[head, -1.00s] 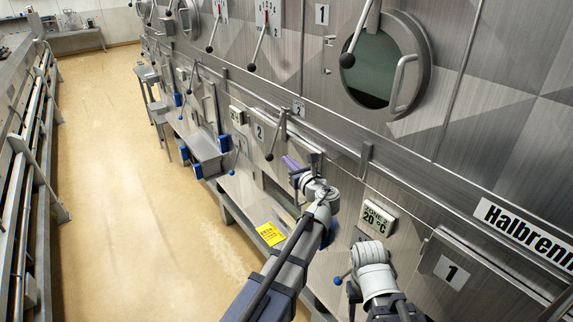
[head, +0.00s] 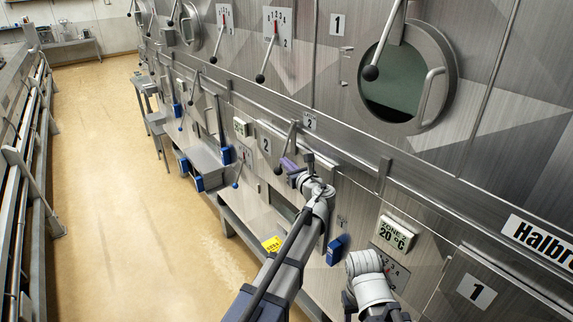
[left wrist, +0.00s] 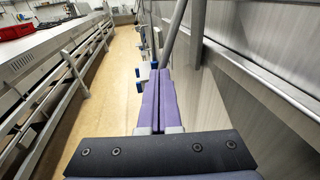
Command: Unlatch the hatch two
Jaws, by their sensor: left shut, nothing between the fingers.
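Hatch two is the steel panel marked 2 (head: 265,145) in the lower row of the machine's front. Its lever (head: 288,140) hangs down and slants left to a dark ball knob (head: 278,170). My left gripper (head: 288,164) is shut and empty, its purple fingers beside the lower part of the lever, close to the knob. In the left wrist view the fingers (left wrist: 157,100) are pressed together, and a grey bar (left wrist: 173,35) rises just beyond their tips. Contact cannot be told. My right arm's wrist shows at the lower right; its fingers are not visible.
Above is a round window (head: 395,85) with a lever and handle. The Zone 2 display (head: 397,233), a blue handle (head: 336,250) and hatch panel 1 (head: 476,291) lie right. The floor aisle (head: 130,180) is clear; a railing (head: 25,190) runs along the left.

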